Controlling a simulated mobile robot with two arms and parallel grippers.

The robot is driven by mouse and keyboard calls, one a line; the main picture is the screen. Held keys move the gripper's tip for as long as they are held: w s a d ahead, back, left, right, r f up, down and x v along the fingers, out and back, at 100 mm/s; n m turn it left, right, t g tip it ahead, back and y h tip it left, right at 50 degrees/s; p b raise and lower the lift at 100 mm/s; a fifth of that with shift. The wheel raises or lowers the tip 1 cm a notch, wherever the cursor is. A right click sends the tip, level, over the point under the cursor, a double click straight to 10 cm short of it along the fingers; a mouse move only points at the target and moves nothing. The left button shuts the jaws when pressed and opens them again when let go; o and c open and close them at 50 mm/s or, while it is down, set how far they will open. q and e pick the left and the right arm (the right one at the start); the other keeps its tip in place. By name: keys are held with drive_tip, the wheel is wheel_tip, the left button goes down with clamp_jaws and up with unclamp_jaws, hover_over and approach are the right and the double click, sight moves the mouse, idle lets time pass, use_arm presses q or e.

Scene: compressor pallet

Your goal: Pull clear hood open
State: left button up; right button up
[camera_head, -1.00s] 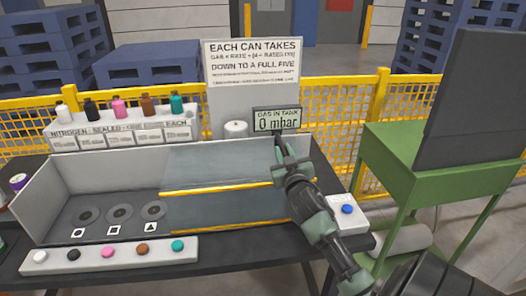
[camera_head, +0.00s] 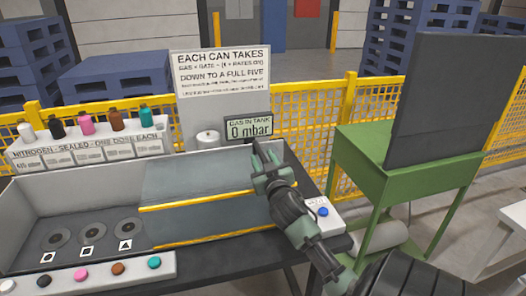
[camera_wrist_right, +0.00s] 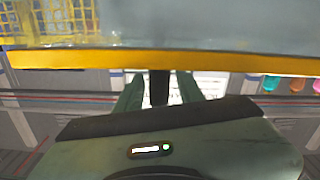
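The clear hood (camera_head: 190,181) is a grey-blue see-through panel over the right part of the long grey tray (camera_head: 20,222). One yellow strip (camera_head: 190,203) crosses its middle and another runs along its front. My right gripper (camera_head: 257,151) is at the hood's back right corner, its fingers appearing together as one narrow dark prong. In the right wrist view, the prong (camera_wrist_right: 160,87) stands between green finger links, close to a yellow edge (camera_wrist_right: 220,61) with clear panel behind it. I cannot tell whether they touch. My left gripper is out of view.
A gas display reading 0 mbar (camera_head: 248,128) and a white canister (camera_head: 207,139) stand just behind the hood. A blue button (camera_head: 323,212) is to the right. Several coloured bottles (camera_head: 86,123) stand back left. A green stand (camera_head: 405,165) with a dark panel is farther right.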

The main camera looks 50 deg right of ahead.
drive_tip(key=b+v, duration=0.1)
drive_tip(key=v, duration=0.6)
drive_tip(key=shift+s+a, duration=0.2)
drive_tip(key=shift+s, duration=0.15)
drive_tip(key=shift+f, duration=0.1)
